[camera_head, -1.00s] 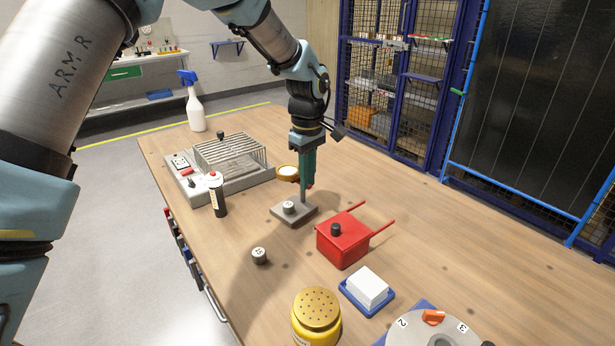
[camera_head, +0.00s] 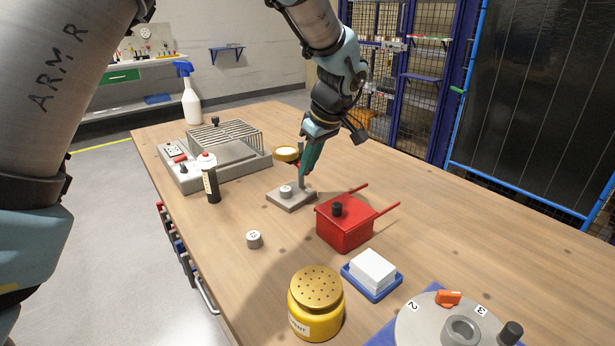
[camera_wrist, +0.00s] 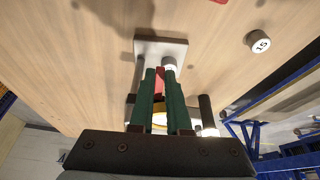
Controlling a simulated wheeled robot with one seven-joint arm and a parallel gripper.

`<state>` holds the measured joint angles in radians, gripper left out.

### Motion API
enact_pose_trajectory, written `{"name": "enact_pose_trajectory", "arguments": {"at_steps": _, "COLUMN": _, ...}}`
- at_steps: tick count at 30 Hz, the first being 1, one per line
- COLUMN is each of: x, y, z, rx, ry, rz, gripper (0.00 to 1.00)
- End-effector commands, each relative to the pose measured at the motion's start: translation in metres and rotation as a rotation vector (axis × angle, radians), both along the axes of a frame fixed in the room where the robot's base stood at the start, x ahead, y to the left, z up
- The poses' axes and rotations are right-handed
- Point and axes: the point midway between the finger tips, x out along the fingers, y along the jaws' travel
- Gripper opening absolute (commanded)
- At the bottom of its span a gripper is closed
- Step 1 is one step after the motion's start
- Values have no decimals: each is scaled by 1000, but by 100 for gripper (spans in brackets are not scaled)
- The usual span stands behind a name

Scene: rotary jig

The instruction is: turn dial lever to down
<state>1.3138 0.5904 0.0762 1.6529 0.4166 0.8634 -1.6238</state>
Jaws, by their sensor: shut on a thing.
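A small stand with a grey base plate (camera_head: 284,202) and an upright post (camera_head: 302,178) carries a round yellow-rimmed dial (camera_head: 287,154). My gripper (camera_head: 304,170) leans in from the upper right at the post, its green fingers slanting down to the left. In the wrist view the fingers (camera_wrist: 160,80) are closed around a red lever (camera_wrist: 160,82), whose end shows between the tips. The yellow dial rim (camera_wrist: 159,119) shows between the fingers farther back. The fingers hide most of the lever, so its exact angle cannot be told.
A red box (camera_head: 345,229) with two rods stands just right of the stand. A numbered weight (camera_head: 254,239), a yellow jar (camera_head: 315,305) and a numbered disc (camera_head: 420,325) are nearer.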

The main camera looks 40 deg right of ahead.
Motion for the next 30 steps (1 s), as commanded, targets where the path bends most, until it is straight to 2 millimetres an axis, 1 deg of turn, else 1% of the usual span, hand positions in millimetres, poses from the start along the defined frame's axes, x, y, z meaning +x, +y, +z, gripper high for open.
{"name": "enact_pose_trajectory", "arguments": {"at_steps": 1, "x": -2, "y": -1, "z": -8, "rx": 1, "ry": -29, "rz": -5, "gripper": 0}}
{"name": "enact_pose_trajectory", "arguments": {"at_steps": 10, "x": -2, "y": -1, "z": -10, "rx": 13, "ry": -146, "rz": -2, "gripper": 0}}
{"name": "enact_pose_trajectory", "arguments": {"at_steps": 26, "x": -1, "y": 0, "z": -7, "rx": 18, "ry": -175, "rz": 0, "gripper": 0}}
{"name": "enact_pose_trajectory", "arguments": {"at_steps": 27, "x": -1, "y": 0, "z": -7, "rx": 18, "ry": -175, "rz": 0, "gripper": 16}}
{"name": "enact_pose_trajectory", "arguments": {"at_steps": 30, "x": -1, "y": 0, "z": -8, "rx": 18, "ry": -175, "rz": 0, "gripper": 27}}
